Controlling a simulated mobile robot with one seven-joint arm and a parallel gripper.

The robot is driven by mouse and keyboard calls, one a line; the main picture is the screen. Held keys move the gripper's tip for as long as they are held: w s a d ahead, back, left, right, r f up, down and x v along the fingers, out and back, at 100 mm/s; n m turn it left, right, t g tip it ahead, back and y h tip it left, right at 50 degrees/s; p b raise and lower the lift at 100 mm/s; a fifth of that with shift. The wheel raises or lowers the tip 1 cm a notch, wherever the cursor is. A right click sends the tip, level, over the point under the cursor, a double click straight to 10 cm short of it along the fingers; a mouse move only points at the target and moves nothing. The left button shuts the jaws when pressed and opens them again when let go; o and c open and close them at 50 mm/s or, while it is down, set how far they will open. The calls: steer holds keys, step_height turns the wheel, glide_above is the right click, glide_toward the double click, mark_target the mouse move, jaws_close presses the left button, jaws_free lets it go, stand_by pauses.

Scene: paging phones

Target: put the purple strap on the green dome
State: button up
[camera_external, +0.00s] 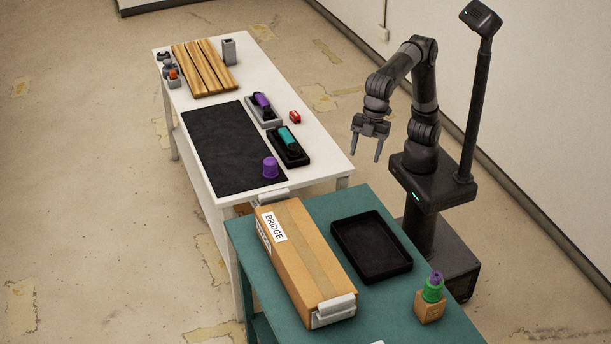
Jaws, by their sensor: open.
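On the teal table's right corner, a green rounded piece (433,291), which may be the green dome, sits on a small wooden block (429,308). A small purple piece (436,277) sits on top of it. A purple cup-shaped piece (270,167) stands on the black mat's near right corner. A purple handset-like piece (262,100) lies in a grey tray on the white table. I cannot tell which purple piece is the strap. My gripper (366,157) is open and empty, pointing down in the air, right of the white table and apart from all these pieces.
Wooden slats (204,67) and a grey holder (229,50) are at the far end. The teal table holds a long BRIDGE box (306,262) and an empty black tray (398,260).

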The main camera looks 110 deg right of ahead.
steer(key=s+d+f+m+t, duration=0.1)
steer(key=s+d+m, duration=0.3)
steer(key=d, duration=0.8)
steer(key=s+d+f+m+t, duration=0.15)
steer(key=s+d, duration=0.35)
steer(key=d, duration=0.7)
steer(key=s+d+f+m+h, duration=0.1)
steer(key=s+d+f+m, duration=0.3)
steer(key=s+d+f, duration=0.7)
steer(key=shift+s+h, duration=0.3)
steer(key=shift+s, duration=0.85)
